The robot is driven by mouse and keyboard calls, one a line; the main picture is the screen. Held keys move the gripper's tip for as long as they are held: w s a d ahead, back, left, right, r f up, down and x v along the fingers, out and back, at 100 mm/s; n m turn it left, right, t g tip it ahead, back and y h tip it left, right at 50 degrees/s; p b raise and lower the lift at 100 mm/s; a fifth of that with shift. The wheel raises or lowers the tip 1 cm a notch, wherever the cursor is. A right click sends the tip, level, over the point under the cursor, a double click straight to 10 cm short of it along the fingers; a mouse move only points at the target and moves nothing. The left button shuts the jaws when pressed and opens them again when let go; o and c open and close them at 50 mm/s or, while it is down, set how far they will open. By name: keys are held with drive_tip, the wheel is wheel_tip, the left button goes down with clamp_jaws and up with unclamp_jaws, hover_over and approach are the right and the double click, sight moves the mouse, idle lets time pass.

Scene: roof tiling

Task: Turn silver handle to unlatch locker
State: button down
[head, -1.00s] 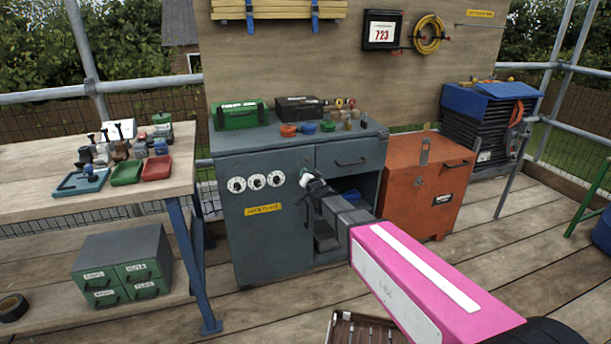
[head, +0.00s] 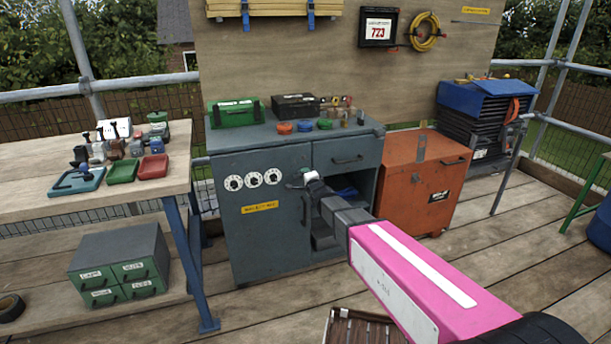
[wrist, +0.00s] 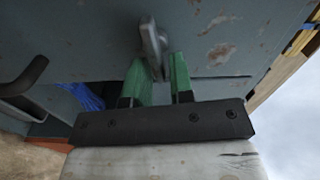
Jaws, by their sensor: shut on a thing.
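The silver handle (wrist: 153,45) is on the grey metal face of the locker (head: 262,222). In the wrist view its lower part lies between the two green fingers of my gripper (wrist: 161,72), which is shut on it. In the head view the handle (head: 294,184) shows as a small light piece right of the three white dials, partly hidden by my gripper (head: 305,179). My pink arm reaches to it from the lower right. The left door of the locker looks flush with the front.
Right of the door are a drawer (head: 348,155) and an open bay below it. A dark pull (head: 306,207) is below my gripper. An orange cabinet (head: 418,180) stands close on the right, a workbench (head: 95,205) on the left.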

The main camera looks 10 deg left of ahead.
drive_tip(key=shift+f+m, duration=0.15)
drive_tip(key=shift+m, duration=0.75)
drive_tip(key=c, duration=1.2)
unclamp_jaws()
drive_tip(key=v, duration=1)
drive_tip(key=shift+s+d, duration=0.3)
drive_tip(key=shift+f, duration=0.1)
